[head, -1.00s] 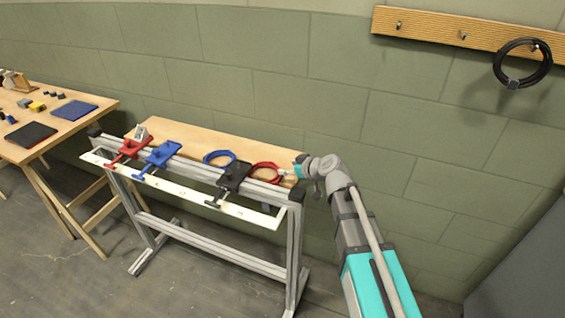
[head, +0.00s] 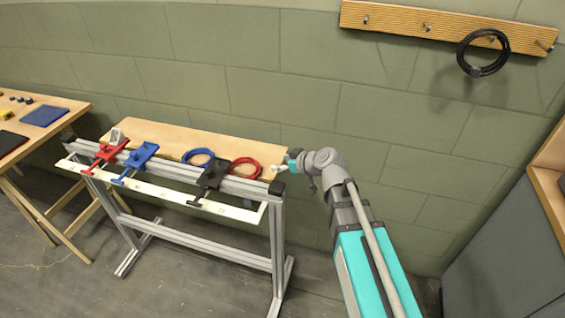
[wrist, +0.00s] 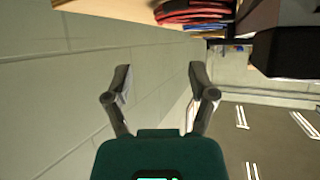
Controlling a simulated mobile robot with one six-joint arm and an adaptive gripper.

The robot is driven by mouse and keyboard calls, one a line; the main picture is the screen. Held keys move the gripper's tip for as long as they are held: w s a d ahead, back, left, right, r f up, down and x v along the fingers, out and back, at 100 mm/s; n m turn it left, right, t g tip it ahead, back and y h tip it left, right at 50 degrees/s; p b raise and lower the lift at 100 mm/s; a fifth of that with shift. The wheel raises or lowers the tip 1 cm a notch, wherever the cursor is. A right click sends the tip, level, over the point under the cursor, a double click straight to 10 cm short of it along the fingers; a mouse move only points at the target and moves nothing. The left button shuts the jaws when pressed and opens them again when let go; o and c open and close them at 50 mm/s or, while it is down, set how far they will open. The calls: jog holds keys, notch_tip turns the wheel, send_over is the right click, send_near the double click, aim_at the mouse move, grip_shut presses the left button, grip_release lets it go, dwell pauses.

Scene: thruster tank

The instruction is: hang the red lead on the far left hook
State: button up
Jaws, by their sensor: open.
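The red lead (head: 232,170) lies coiled on the wooden bench top near its right end, beside the blue coiled lead. In the wrist view the red coil (wrist: 190,14) shows at the top edge, beyond the fingers. My gripper (head: 279,168) is just right of the red lead, apart from it. In the wrist view my gripper (wrist: 159,70) is open with nothing between its fingers. The hook board (head: 398,22) is high on the wall at the right. Its far left hook (head: 365,19) is bare.
A black lead (head: 462,56) hangs on the third hook from the left. A blue lead (head: 184,158) and red, blue and black clamps (head: 212,174) are along the bench and its front rail. A grey panel (head: 505,250) stands at the right. The wall between bench and hooks is clear.

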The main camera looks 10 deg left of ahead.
dwell(0.4)
jog(key=s+d+f+m+g+h, duration=0.2)
jog(key=s+d+f+m+h, duration=0.1)
jog(key=d, duration=0.8)
jog(key=s+d+f+m+g+h, duration=0.1)
jog(key=s+d+f+m+h, duration=0.2)
jog(key=d, duration=0.8)
jog(key=s+d+f+m+g+h, duration=0.2)
jog(key=s+d+f+m+h, duration=0.1)
jog(key=d, duration=0.7)
jog(key=s+m+h, duration=0.1)
jog(key=s+m, duration=0.1)
jog(key=m, duration=0.1)
jog(key=shift+d+f+m+g+h, duration=0.3)
jog(key=shift+d+f+h, duration=0.05)
jog(key=shift+d+h, duration=0.05)
notch_tip(320, 180, up, 18)
jog(key=p, duration=1.7)
jog(key=shift+f+p, duration=0.2)
jog(key=shift+p, duration=0.1)
jog(key=shift+c, duration=0.3)
